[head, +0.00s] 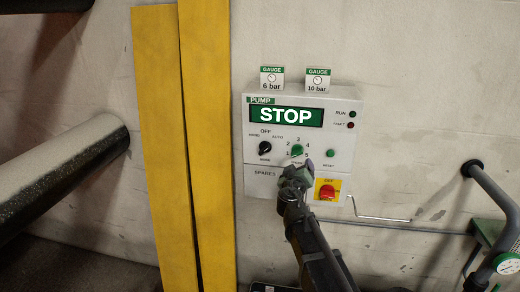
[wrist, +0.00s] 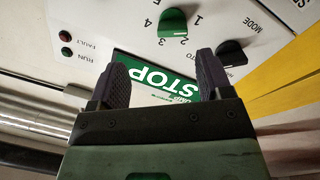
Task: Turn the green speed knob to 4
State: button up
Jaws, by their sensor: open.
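The green speed knob (head: 297,150) is on the white pump panel (head: 345,150), with the numbers 1 to 5 around it. It also shows in the wrist view (wrist: 172,22), near the top edge, with the panel upside down. My gripper (head: 298,170) is just below the knob in the head view. In the wrist view my gripper (wrist: 162,78) has its two dark fingers apart, with nothing between them but the green STOP display behind. The knob lies beyond the fingertips, apart from them.
A black mode knob (head: 265,148) is left of the green knob. A red switch on a yellow plate (head: 327,190) is at the lower right, and a green reset button (head: 330,154) is to the right. Yellow boards (head: 185,150) stand left of the panel.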

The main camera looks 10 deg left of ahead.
aim_at(296, 154)
jog(key=shift+y, duration=0.6)
jog(key=w, duration=0.3)
jog(key=w+a, duration=0.1)
jog(key=w, duration=0.3)
jog(key=w+a, duration=0.1)
jog(key=w, duration=0.3)
jog(key=shift+r, duration=0.2)
jog(key=shift+s, duration=0.1)
jog(key=c, duration=0.9)
